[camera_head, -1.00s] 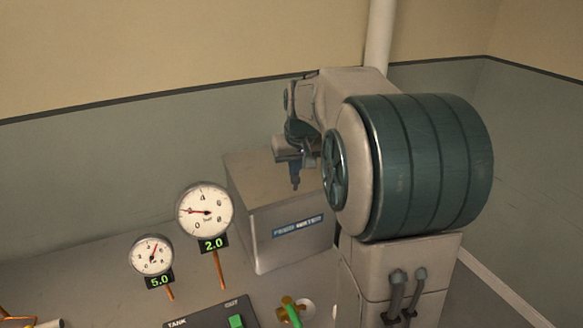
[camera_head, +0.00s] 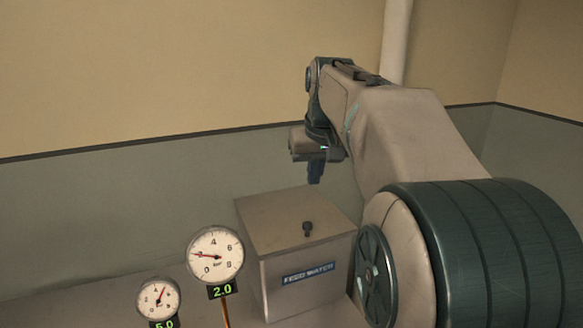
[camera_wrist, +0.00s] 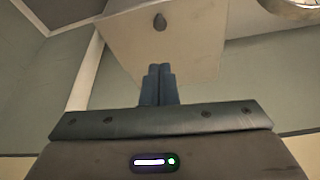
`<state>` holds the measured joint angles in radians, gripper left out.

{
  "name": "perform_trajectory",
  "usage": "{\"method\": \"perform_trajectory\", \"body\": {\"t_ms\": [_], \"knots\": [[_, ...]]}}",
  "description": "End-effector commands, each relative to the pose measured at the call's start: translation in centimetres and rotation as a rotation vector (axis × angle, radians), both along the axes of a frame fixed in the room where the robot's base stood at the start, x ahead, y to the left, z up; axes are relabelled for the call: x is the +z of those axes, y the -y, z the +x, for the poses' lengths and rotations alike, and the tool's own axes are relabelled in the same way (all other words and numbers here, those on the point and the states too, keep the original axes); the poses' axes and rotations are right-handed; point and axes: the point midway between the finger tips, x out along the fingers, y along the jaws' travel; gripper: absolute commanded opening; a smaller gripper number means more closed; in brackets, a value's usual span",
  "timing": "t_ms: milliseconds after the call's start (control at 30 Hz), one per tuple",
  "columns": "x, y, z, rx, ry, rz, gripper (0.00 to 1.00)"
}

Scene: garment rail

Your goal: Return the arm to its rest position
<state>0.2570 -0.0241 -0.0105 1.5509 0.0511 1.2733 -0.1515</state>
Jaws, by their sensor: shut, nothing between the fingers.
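My gripper (camera_head: 315,172) hangs above the back part of the grey feed water box (camera_head: 290,225) in the head view, pointing down. Its fingers are together with nothing between them. The wrist view shows the two blue fingers side by side (camera_wrist: 158,75), with the box top (camera_wrist: 190,40) beyond them. My gripper is clear of the box, with a gap below the fingertips. My arm reaches up and back from the right side of the head view.
A dark knob (camera_head: 307,229) stands on the box top. Left of the box are a larger gauge (camera_head: 215,254) reading 2.0 and a smaller gauge (camera_head: 158,298) reading 5.0. A pale vertical pipe (camera_head: 396,45) runs up the wall behind my arm. The air above the gauges is clear.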

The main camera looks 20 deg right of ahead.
Motion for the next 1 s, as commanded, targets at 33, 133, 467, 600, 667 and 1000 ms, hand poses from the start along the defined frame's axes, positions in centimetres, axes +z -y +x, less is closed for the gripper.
{"method": "perform_trajectory", "body": {"t_ms": [33,133,467,600,667,1000], "knots": [[0.1,0.0,0.0,0.000,0.001,0.000,0.00],[0.1,-0.1,-0.1,0.001,0.000,0.000,0.00],[-4.6,-4.3,-5.2,0.038,-0.024,0.005,0.00],[-7.9,-6.5,-8.7,0.060,-0.038,0.007,0.00],[-9.4,-7.3,-10.2,0.071,-0.043,0.007,0.00],[-17.5,-10.4,-18.5,0.120,-0.072,0.005,0.00]]}}
